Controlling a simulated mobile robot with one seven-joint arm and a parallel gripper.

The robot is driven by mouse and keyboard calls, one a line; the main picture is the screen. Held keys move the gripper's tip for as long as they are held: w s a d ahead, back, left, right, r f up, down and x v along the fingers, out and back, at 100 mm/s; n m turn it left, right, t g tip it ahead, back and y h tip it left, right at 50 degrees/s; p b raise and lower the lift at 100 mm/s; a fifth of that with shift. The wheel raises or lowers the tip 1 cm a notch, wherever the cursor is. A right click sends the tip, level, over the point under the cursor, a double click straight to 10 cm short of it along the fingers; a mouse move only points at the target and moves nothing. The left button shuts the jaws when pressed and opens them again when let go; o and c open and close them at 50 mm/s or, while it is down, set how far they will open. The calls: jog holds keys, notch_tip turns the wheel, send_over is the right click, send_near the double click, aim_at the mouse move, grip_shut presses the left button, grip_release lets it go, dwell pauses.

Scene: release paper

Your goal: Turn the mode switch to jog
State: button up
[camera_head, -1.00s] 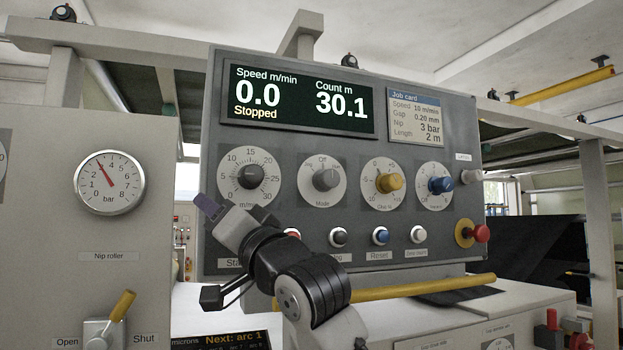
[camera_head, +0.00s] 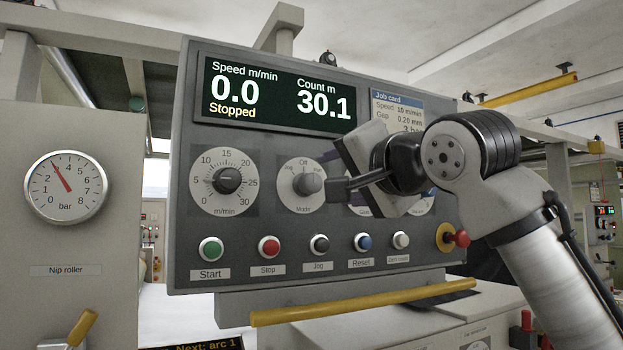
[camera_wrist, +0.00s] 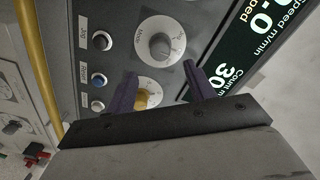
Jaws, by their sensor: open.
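The mode switch (camera_head: 307,183) is a grey knob on a round white dial, with "Off" at the top and "Jog" at upper left. Which mark its pointer is at is too small to tell. In the wrist view the grey mode knob (camera_wrist: 160,47) lies just beyond the fingertips, roughly centred between them. My gripper (camera_head: 335,174) is open and empty, close to the right side of the mode dial. Its two purple fingers (camera_wrist: 158,82) show apart in the wrist view. My gripper and arm hide most of the dials to the right.
The speed knob (camera_head: 228,180) is left of the mode dial. Start, Stop, Jog (camera_head: 319,244), Reset and another button line the panel below. A yellow knob (camera_wrist: 143,99) sits between the finger bases in the wrist view. A red stop knob (camera_head: 461,239) and yellow rail (camera_head: 365,303) are lower.

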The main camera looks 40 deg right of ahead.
aim_at(314, 183)
jog(key=p+x, duration=0.2)
jog(key=x, duration=0.8)
jog(key=shift+a+p, duration=0.1)
jog(key=shift+p, duration=0.25)
jog(key=c, duration=1)
